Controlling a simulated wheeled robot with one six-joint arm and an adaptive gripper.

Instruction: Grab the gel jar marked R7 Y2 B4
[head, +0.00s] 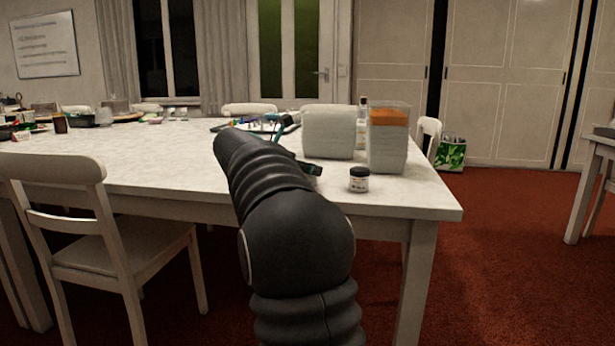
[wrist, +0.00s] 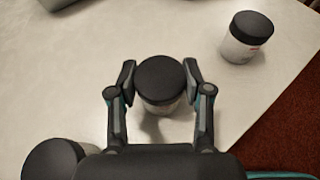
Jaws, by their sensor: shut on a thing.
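My gripper (wrist: 159,88) has its two fingers on either side of a jar with a black lid (wrist: 160,72), shut on it, in the wrist view. The jar is upright over the white table; its label is hidden, so its marking cannot be read. A second black-lidded jar (wrist: 246,42) stands apart at the upper right, with small red print on its pale side. A third black-lidded jar (wrist: 52,160) is partly cut off at the lower left. In the head view one jar (head: 359,181) stands near the table's right end; my arm hides the held jar.
The white table (head: 415,197) also bears a pale block-like stack (head: 328,134) and a clear container with orange on top (head: 388,145), behind the jar. A white chair (head: 105,240) stands at the left. Red carpet lies open at the right.

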